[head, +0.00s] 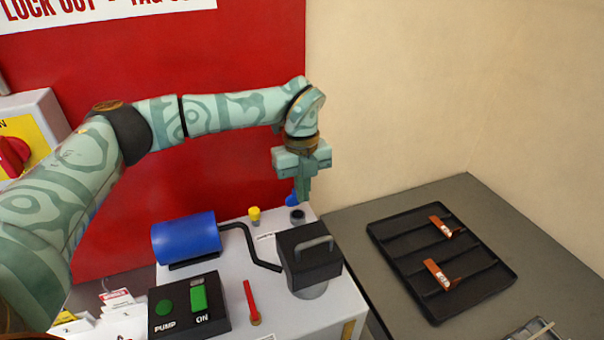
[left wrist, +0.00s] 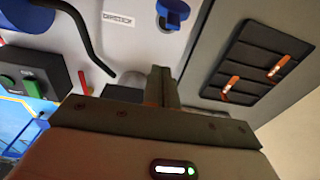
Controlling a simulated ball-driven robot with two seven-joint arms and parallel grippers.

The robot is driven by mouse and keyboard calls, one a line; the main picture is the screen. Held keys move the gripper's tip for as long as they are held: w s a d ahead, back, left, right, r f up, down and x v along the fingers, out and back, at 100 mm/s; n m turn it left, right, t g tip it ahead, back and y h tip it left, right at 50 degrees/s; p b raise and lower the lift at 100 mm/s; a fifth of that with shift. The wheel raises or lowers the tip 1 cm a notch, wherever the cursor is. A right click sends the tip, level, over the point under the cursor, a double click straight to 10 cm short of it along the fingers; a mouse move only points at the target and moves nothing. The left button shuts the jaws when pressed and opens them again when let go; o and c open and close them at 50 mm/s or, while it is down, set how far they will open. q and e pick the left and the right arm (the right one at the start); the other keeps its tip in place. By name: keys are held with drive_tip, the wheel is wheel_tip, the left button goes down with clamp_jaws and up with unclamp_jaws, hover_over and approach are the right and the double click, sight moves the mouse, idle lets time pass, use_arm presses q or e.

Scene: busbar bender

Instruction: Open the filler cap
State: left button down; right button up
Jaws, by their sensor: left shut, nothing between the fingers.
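The blue filler cap (head: 291,199) is at the back right corner of the white machine top, partly hidden behind my left gripper's fingers. A dark round filler neck (head: 297,215) shows just in front of it, and the cap appears tipped up behind the neck. In the left wrist view the blue cap (left wrist: 174,12) is at the top edge, partly cut off. My left gripper (head: 304,197) points down over this corner, shut and empty. Its closed fingers (left wrist: 161,84) show in the wrist view, apart from the cap in that picture. My right gripper is not in view.
The machine top carries a blue cylinder (head: 184,239), a yellow knob (head: 254,214), a black block with a handle (head: 308,262), a red lever (head: 251,300) and a pump switch box (head: 188,308). A black tray (head: 396,247) with orange-brown pieces lies on the grey table to the right.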

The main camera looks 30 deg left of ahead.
sight(295, 196)
use_arm(q)
wheel_tip(295, 196, down, 4)
drive_tip(key=shift+s+d+r, duration=0.1)
drive_tip(key=shift+s+d, duration=0.05)
drive_tip(key=shift+w+a+r, duration=0.3)
drive_tip(key=shift+w+a, duration=0.2)
drive_tip(key=shift+w+a+r, duration=0.25)
drive_tip(key=shift+w+a, duration=0.2)
drive_tip(key=shift+w+a+r, duration=0.2)
drive_tip(key=shift+w+a, duration=0.2)
drive_tip(key=shift+a, duration=0.1)
drive_tip(key=shift+w+a+r+p, duration=0.3)
drive_tip(key=shift+p, duration=0.2)
drive_tip(key=shift+w+a, duration=0.15)
drive_tip(key=shift+f, duration=0.15)
